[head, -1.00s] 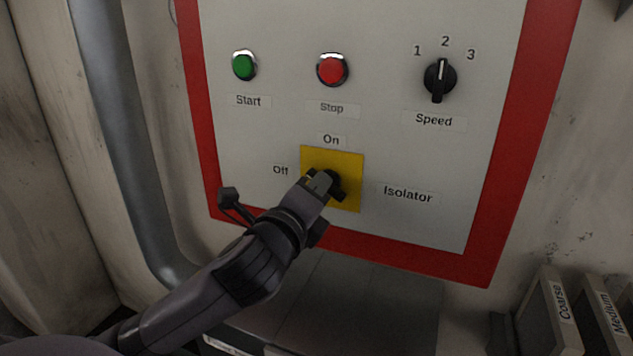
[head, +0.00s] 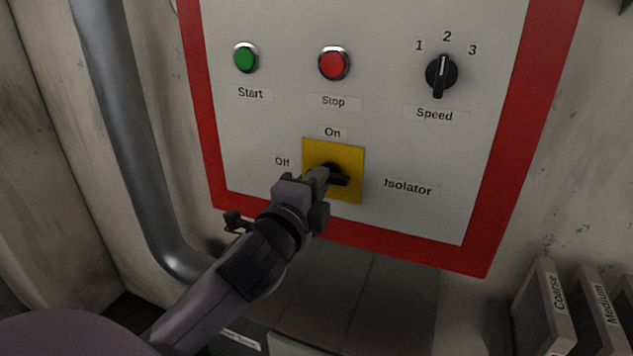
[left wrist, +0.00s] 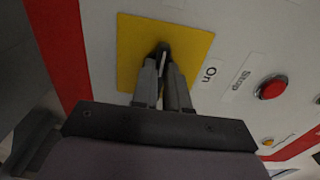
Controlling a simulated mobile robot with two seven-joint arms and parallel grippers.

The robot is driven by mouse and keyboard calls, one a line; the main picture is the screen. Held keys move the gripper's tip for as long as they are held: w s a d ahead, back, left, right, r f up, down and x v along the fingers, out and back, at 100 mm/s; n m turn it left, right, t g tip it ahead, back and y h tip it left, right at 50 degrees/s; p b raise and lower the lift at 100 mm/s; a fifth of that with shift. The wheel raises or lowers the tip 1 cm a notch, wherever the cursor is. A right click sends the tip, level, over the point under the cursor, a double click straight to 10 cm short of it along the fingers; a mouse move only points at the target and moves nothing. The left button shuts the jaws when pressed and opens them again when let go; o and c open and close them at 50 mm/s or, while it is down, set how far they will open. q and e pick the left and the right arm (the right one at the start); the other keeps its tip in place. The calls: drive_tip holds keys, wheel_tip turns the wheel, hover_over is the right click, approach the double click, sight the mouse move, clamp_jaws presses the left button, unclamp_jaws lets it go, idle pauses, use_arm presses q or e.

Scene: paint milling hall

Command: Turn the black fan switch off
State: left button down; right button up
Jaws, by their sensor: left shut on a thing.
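The black switch (head: 341,180) sits on a yellow plate (head: 349,155) low on the panel, with "On" above, "Off" at left and "Isolator" at right. My left gripper (head: 322,175) comes from the lower left and is shut on the switch's handle. The handle lies nearly sideways, roughly in line with "Off"; its left part is hidden by my fingers. My right gripper is out of view.
Above are a green Start button (head: 246,58), a red Stop button (head: 334,63) and a black Speed knob (head: 440,75). A grey pipe (head: 120,120) runs down at left. Boards labelled Coarse (head: 545,310) and Medium (head: 600,310) stand at lower right.

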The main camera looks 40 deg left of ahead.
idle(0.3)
use_arm(q)
drive_tip(key=c, duration=1.1)
unclamp_jaws()
drive_tip(key=shift+w, duration=0.1)
drive_tip(key=shift+c, duration=0.2)
